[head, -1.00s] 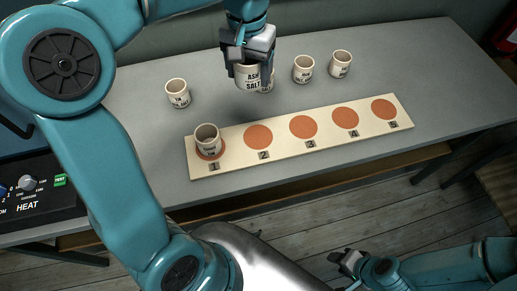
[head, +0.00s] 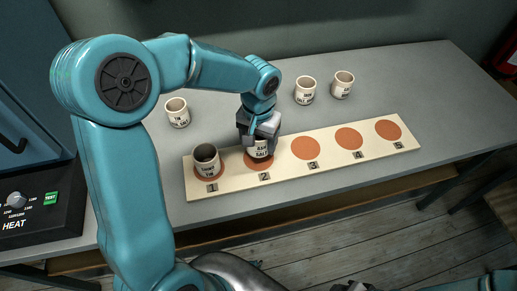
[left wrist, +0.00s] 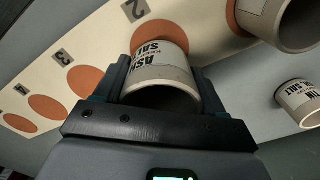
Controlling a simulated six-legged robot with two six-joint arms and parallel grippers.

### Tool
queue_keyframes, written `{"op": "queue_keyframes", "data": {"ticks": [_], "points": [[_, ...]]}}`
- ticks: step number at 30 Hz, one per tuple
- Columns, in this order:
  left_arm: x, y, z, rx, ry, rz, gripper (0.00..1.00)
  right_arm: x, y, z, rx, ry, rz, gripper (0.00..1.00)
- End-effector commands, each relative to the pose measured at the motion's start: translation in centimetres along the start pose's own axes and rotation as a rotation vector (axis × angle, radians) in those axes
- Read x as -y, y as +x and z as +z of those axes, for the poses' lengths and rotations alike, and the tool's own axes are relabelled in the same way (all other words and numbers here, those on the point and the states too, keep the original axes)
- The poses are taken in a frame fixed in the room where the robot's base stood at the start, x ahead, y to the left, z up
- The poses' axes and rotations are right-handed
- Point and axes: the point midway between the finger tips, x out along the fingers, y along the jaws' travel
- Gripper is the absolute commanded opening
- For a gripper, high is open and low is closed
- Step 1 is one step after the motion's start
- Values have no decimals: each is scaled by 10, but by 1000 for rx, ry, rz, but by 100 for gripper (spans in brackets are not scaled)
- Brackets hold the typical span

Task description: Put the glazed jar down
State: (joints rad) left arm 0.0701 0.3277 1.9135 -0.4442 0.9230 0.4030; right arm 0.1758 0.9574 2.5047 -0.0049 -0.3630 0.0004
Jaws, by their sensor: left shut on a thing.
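The glazed jar (head: 262,149), pale with dark "ASH SALT" lettering, is in my left gripper (head: 260,140) over the orange circle numbered 2 on the pale board (head: 335,167). In the left wrist view the jar (left wrist: 160,78) sits between both fingers, its base against the orange circle (left wrist: 158,31). It looks upright and at or very near the board; exact contact is hard to tell. My right gripper (head: 350,287) is barely in view at the bottom edge, its jaws cut off.
Another jar (head: 206,159) stands on circle 1, close left of the held jar. Circles 3 (head: 305,148), 4 (head: 349,138) and 5 (head: 388,129) are bare. Jars stand behind at left (head: 177,112), centre (head: 305,91) and right (head: 342,85). A heater control box (head: 40,207) is at far left.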

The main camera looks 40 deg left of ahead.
Motion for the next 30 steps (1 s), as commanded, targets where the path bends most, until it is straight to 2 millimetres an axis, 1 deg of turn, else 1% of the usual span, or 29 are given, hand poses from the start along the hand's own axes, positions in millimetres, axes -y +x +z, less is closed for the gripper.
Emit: {"op": "queue_keyframes", "data": {"ticks": [3, 6, 9, 15, 19, 20, 21, 22, 30], "points": [[0, 21, 2, 5, 0, 0, 34, -1, 1, 0, 0, 0, 0, 43], [0, 35, 1, 4, 0, 0, 34, -1, 2, 0, 0, 0, 0, 43], [0, 39, 1, 0, 0, 1, 34, -1, 2, 0, 0, 0, 0, 43], [0, 39, 1, 0, 0, 1, 34, -1, 2, 0, 0, 0, 0, 43], [0, 44, 1, 0, 0, 1, 34, -2, 6, 0, 0, 0, 0, 43], [0, 44, 1, 0, 0, 1, 73, -2, 6, 0, 0, 0, 0, 43], [0, 42, 1, 0, 0, 1, 86, -2, 5, 0, 0, 0, 0, 43], [0, 42, 1, 1, 0, 1, 95, -2, 5, 0, 0, 0, 0, 43], [0, 42, 1, 1, 0, 0, 95, -2, 4, 0, 0, 0, 0, 43]]}}
